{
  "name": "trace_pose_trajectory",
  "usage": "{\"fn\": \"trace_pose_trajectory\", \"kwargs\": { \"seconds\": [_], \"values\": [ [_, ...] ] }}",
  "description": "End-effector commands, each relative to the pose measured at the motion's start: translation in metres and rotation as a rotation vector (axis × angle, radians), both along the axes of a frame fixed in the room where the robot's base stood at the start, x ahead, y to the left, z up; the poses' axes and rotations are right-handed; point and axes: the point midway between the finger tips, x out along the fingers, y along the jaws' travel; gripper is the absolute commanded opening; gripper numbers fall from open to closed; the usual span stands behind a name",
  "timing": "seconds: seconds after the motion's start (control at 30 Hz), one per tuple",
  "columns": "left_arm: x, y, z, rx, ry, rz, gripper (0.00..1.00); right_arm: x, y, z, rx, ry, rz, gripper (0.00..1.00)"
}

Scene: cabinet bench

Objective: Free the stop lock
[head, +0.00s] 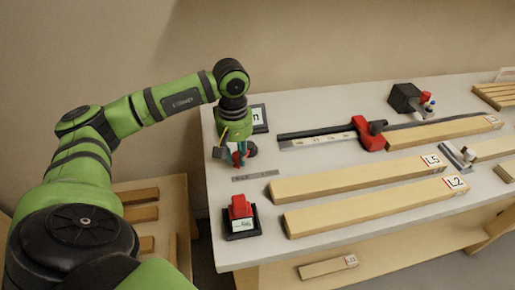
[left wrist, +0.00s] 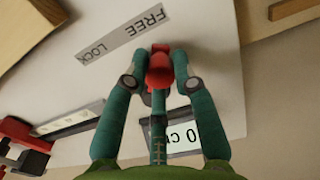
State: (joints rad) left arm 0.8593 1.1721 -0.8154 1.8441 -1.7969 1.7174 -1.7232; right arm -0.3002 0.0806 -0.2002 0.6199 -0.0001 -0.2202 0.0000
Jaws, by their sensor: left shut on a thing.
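A small red handle (left wrist: 160,68) sits between the teal fingers of my left gripper (left wrist: 160,60), which is shut on it at the left end of the bench. In the head view my left gripper (head: 240,156) points down and its fingers partly hide the handle. A grey label strip (left wrist: 125,34) reading FREE and LOCK lies beside the handle, with the FREE end nearer. It also shows in the head view (head: 256,176). I cannot tell which way the handle is turned. My right gripper is out of view.
A display (left wrist: 184,134) stands close to the fingers. A red stop (head: 368,134) sits along a ruled rail (head: 318,139). A red block on a dark base (head: 241,210) stands at the front left. Long boards marked L5 (head: 350,180) and L2 (head: 370,207) fill the middle.

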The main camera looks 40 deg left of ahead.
Motion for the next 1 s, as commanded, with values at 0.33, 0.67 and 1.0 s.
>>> {"fn": "trace_pose_trajectory", "kwargs": {
  "seconds": [0.33,0.67,1.0],
  "values": [
    [0.000,0.001,0.000,0.001,-0.001,0.001,0.55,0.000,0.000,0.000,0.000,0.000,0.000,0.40],
    [0.000,0.000,0.005,0.001,-0.001,0.001,0.55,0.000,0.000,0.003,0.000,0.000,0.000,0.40],
    [0.000,0.000,0.038,0.001,-0.001,0.001,0.55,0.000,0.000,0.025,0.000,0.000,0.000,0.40]
  ]
}}
